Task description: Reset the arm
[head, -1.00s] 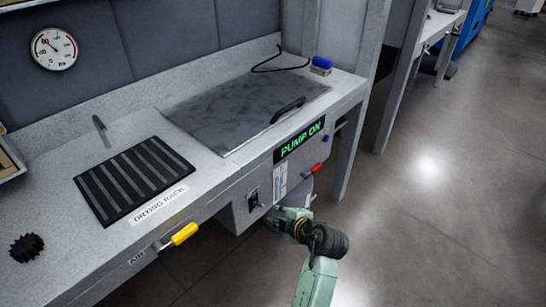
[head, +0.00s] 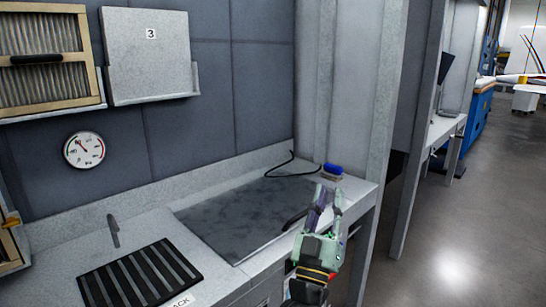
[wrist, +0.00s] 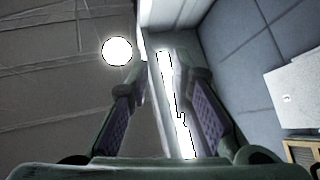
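My gripper (head: 324,203) is raised in front of the right end of the bench in the head view, its fingers pointing up. In the wrist view its two fingers (wrist: 160,75) stand apart with nothing between them, so it is open and empty. The wrist view looks up at the ceiling, a bright round lamp (wrist: 117,51) and the panelled wall. The gripper hides part of the bench's right front, including most of the black handle on the grey lid (head: 240,215).
The bench holds a black drying rack (head: 140,275), a blue-topped brush (head: 332,170) and a black bent hose (head: 285,168). A gauge (head: 84,149) and a panel marked 3 (head: 150,55) are on the wall. A post (head: 385,130) stands right of the bench. Floor farther right is clear.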

